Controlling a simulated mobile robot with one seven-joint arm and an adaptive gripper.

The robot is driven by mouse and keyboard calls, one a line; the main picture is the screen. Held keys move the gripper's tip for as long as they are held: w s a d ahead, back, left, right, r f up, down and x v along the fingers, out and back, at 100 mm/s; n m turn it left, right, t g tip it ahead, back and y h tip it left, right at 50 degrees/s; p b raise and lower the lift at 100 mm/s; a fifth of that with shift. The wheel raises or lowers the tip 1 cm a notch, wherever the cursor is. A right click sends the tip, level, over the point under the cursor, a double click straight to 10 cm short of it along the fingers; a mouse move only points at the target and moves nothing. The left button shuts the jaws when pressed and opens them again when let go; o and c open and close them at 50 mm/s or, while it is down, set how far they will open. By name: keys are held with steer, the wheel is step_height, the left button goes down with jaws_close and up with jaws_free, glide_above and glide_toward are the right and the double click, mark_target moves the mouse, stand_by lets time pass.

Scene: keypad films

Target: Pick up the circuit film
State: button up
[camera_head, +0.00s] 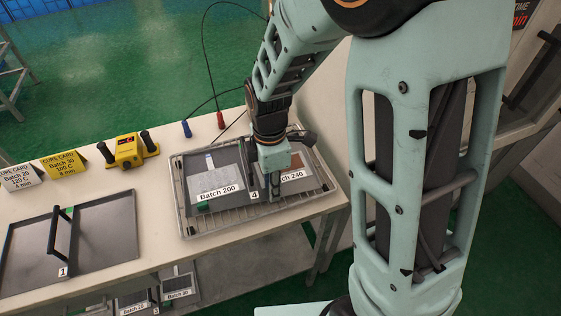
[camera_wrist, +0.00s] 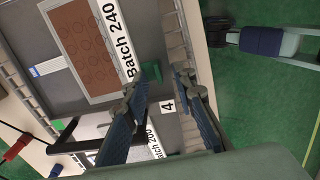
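Two labelled films lie on a dark plate. The brown one with a pattern of circles is marked Batch 240 (camera_wrist: 92,50); it also shows in the head view (camera_head: 297,174), partly behind my gripper. The pale grey one is marked Batch 200 (camera_head: 216,180); in the wrist view my finger hides most of it. I cannot tell from the labels which is the circuit film. A green tab (camera_wrist: 151,70) sits by the Batch 240 label. My gripper (camera_wrist: 161,80) is open and empty, its fingertips near this tab and the plate's edge. In the head view my gripper (camera_head: 272,192) is over the plate's front right part.
The plate rests on a wire rack (camera_head: 184,209). A black handle (camera_wrist: 88,145) crosses the plate near my gripper. Bare bench (camera_head: 160,205) lies between.

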steer(key=shift+c, duration=0.4)
jaws_close()
